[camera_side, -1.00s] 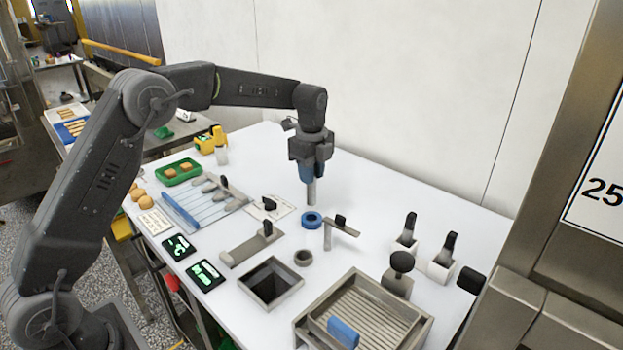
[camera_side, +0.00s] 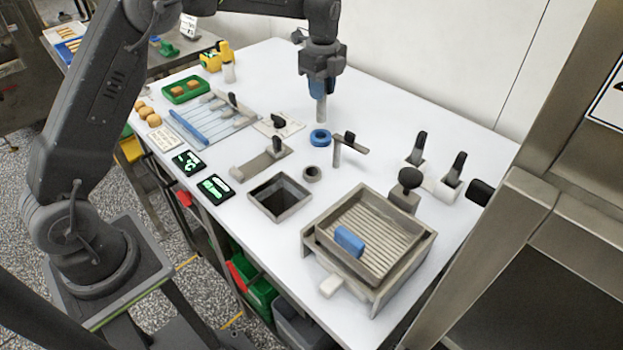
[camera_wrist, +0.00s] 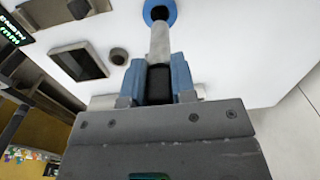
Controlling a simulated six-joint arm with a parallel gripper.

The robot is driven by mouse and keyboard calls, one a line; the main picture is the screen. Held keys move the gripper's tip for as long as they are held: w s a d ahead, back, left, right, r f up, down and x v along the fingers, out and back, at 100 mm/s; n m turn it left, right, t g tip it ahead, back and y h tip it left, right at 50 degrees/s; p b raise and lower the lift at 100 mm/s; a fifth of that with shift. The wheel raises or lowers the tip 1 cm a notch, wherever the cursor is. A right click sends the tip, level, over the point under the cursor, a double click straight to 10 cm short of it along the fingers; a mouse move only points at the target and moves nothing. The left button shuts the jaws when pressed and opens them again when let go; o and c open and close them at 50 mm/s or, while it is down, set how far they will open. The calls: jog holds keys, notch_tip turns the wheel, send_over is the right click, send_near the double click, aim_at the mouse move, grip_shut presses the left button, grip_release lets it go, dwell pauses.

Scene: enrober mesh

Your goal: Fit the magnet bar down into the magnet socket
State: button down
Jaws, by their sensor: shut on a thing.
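The magnet bar, a light grey cylinder (camera_side: 321,109) with a dark upper part, points down from my gripper (camera_side: 322,88). My gripper's blue fingers are shut on it, also in the wrist view (camera_wrist: 160,85). The bar's lower end (camera_wrist: 159,42) is clear of the table. In both views it appears close to a blue ring (camera_side: 320,138) with a dark centre; the height between them is hard to judge. A small grey round socket (camera_side: 312,174) stands in front of the ring, apart from the bar. I cannot tell which of the two is the magnet socket.
A T-handled post (camera_side: 337,155) stands right of the blue ring. A square opening (camera_side: 280,196) and a slatted metal tray (camera_side: 408,245) lie nearer. Black-handled tools (camera_side: 454,170) stand at the right.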

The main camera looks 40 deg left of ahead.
jog(key=s+d+f, duration=0.1)
jog(key=s+d, duration=0.6)
jog(key=s, duration=0.3)
jog(key=shift+s+d+f, duration=0.15)
jog(key=shift+f, duration=1.95)
jog(key=shift+s+d+f, duration=0.1)
jog(key=shift+f, duration=2)
jog(key=c, duration=0.9)
grip_release()
jog(key=shift+f, duration=0.1)
jog(key=shift+c, duration=0.2)
